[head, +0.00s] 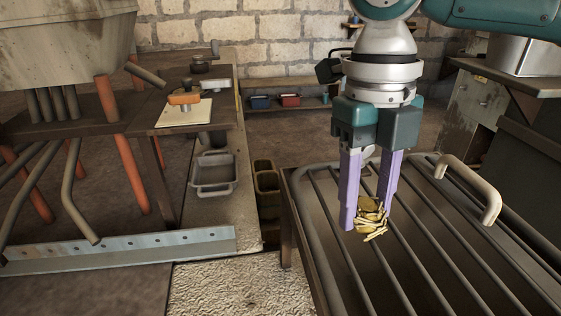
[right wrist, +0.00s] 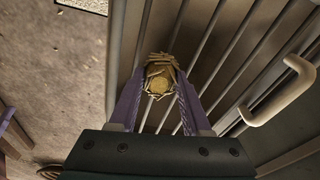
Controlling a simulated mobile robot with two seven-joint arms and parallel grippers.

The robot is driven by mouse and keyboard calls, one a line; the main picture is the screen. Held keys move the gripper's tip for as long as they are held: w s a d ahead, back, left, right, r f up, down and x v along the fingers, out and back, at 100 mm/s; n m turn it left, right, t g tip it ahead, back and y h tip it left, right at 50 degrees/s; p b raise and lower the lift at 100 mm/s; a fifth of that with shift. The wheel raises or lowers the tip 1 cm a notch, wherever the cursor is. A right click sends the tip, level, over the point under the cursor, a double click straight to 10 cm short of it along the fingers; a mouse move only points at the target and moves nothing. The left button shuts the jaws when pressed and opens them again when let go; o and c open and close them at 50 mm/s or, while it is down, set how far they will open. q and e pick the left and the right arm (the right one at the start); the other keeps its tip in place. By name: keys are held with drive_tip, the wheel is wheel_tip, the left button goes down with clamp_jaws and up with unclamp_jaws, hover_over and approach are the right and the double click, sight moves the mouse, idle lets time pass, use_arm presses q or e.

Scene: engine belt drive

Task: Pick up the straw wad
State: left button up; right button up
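The straw wad (head: 371,219) is a small bundle of yellow-brown straw at the tips of my right gripper (head: 369,212), over the barred metal rack (head: 420,250). The right gripper's two purple fingers point down, one on each side of the wad, and look shut on it. In the right wrist view the wad (right wrist: 160,76) fills the space between the fingertips. I cannot tell whether its underside touches the bars.
A beige curved handle (head: 484,192) stands up from the rack's right side. A grey cabinet (head: 485,105) is behind it. On the left are a bench with orange legs (head: 125,160) and a grey tray (head: 213,177). Bare floor (head: 225,290) lies in front.

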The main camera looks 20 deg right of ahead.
clamp_jaws()
